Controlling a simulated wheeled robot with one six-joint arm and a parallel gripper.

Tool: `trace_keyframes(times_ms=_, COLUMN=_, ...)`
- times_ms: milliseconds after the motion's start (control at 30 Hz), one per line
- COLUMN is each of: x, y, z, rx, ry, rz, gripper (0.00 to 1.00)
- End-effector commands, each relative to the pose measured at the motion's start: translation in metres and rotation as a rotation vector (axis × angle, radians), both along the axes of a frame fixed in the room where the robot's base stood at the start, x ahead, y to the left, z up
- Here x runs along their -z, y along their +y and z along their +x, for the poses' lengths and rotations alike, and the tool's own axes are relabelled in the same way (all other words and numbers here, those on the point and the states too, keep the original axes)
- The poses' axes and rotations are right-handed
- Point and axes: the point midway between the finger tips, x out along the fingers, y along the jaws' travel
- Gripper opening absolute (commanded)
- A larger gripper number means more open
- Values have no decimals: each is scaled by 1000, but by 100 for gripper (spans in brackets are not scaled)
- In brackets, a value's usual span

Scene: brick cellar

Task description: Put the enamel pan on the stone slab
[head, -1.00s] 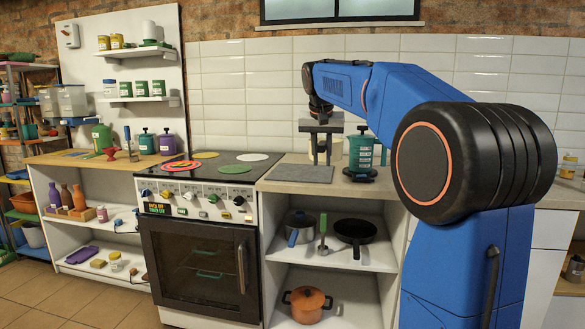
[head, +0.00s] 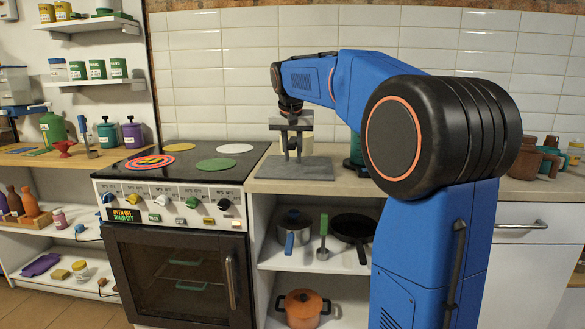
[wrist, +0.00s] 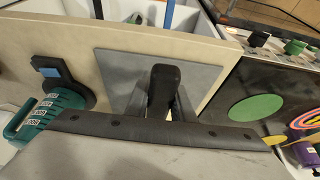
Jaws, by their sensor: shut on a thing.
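The stone slab (head: 312,173) is a flat grey square on the counter, right of the cooktop. It also shows in the wrist view (wrist: 115,62). My gripper (head: 292,155) is over the slab, pointing down. In the wrist view its fingers (wrist: 160,112) are closed around a dark, handle-like piece (wrist: 161,82), which I take to be the enamel pan's handle. The pan's body is hard to make out; my gripper hides much of that area. I cannot tell whether the held thing touches the slab.
The cooktop (head: 190,160) with coloured discs is to the left. Brown mugs (head: 530,160) stand on the right counter. Pots and a black skillet (head: 352,228) are on shelves below.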

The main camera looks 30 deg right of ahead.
Motion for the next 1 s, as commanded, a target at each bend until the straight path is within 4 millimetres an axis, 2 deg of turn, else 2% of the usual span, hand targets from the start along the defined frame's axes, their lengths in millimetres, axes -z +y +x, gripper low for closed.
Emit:
trace_keyframes(times_ms=233, x=14, y=0, z=0, rx=0, ry=-1, rz=-1, gripper=0)
trace_keyframes(times_ms=500, x=46, y=0, z=0, rx=-1, ry=-1, rz=-1, gripper=0)
trace_keyframes(times_ms=700, x=47, y=0, z=0, rx=0, ry=-1, rz=-1, gripper=0)
trace_keyframes(times_ms=733, x=48, y=0, z=0, rx=-1, ry=0, rz=0, gripper=26)
trace_keyframes(times_ms=800, x=48, y=0, z=0, rx=0, ry=0, rz=0, gripper=40)
trace_keyframes(times_ms=1000, x=48, y=0, z=0, rx=0, ry=0, rz=0, gripper=40)
